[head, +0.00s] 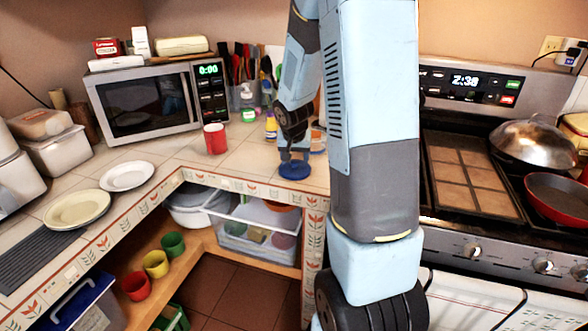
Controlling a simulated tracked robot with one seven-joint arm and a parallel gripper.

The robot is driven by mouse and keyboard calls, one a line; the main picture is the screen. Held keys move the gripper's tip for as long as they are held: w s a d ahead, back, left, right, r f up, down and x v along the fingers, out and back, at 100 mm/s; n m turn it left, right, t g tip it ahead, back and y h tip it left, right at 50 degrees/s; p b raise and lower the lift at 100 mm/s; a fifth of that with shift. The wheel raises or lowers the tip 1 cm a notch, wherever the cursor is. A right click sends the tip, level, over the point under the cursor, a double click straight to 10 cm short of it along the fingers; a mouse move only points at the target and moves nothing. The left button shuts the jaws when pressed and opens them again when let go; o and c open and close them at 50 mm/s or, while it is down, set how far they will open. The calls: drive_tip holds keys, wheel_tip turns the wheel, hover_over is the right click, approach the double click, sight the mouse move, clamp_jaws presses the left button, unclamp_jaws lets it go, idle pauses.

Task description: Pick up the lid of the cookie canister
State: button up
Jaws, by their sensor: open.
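A round, flat dark blue lid (295,170) lies near the front edge of the tiled counter, left of my upright arm link. My gripper (294,158) points down just above the lid, with its fingers apart. At this size I cannot tell whether the fingertips touch the lid. No canister body can be made out under the lid. An orange and blue item (318,137) stands just behind, partly hidden by my arm; I cannot tell whether it is the cookie canister.
A red mug (215,138) stands left of the gripper, before the microwave (150,100). A yellow-capped bottle (270,125) stands close behind. Plates (127,176) lie at left. The stove (470,175) with pans is at right. Counter between mug and lid is clear.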

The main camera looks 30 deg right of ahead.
drive_tip(key=shift+x, duration=0.85)
drive_tip(key=shift+c, duration=0.4)
drive_tip(key=c, duration=1)
